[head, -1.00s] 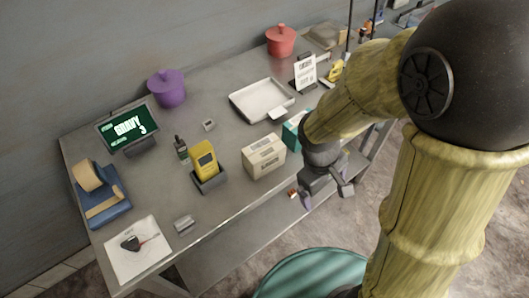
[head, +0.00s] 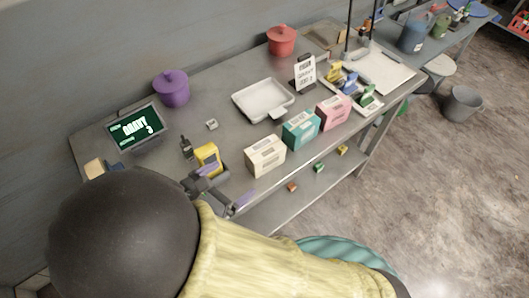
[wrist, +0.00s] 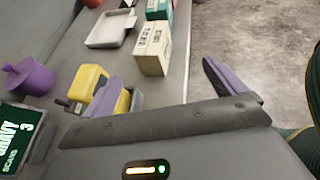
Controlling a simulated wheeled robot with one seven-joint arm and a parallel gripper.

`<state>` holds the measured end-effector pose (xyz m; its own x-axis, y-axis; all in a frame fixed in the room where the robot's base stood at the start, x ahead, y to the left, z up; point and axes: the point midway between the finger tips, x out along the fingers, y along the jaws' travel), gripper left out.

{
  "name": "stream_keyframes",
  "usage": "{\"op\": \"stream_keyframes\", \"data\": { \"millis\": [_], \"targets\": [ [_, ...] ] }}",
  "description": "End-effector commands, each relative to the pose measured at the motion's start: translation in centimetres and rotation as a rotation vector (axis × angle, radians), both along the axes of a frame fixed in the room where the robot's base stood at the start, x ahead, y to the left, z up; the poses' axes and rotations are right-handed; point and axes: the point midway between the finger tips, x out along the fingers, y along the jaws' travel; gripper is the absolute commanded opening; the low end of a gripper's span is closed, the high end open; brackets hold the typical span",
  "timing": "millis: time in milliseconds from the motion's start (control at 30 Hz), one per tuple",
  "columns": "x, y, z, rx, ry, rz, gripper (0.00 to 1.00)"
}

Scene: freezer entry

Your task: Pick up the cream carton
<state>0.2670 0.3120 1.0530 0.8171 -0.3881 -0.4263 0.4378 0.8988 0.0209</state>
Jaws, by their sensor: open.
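The cream carton (head: 265,157) stands upright near the front edge of the steel table (head: 222,112), left of a teal carton (head: 300,130). In the wrist view the cream carton (wrist: 153,50) is at the upper middle, beyond the fingers and in the gap between them. My gripper (head: 226,187) is open, with purple-tipped fingers, left of and in front of the carton and apart from it. In the wrist view my gripper (wrist: 165,85) has its fingers spread wide with nothing between them.
A yellow handheld device (head: 207,155) in a dock is close to the left finger. A pink carton (head: 333,110) stands right of the teal one. A white tray (head: 262,98) lies behind the cartons. A purple pot (head: 172,90) and green screen (head: 136,129) are at the back left.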

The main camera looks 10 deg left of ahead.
Motion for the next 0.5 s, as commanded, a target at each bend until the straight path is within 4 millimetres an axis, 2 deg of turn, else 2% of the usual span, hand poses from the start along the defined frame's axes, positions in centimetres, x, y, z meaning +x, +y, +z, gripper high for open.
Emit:
{"op": "stream_keyframes", "data": {
  "millis": [33,133,500],
  "targets": [
    [-0.58,0.83,0.37,-0.019,-0.018,0.043,0.95],
    [-1.06,1.57,0.56,-0.040,-0.037,0.081,0.95],
    [-0.88,1.48,0.44,-0.041,-0.037,0.084,0.95]
  ]
}}
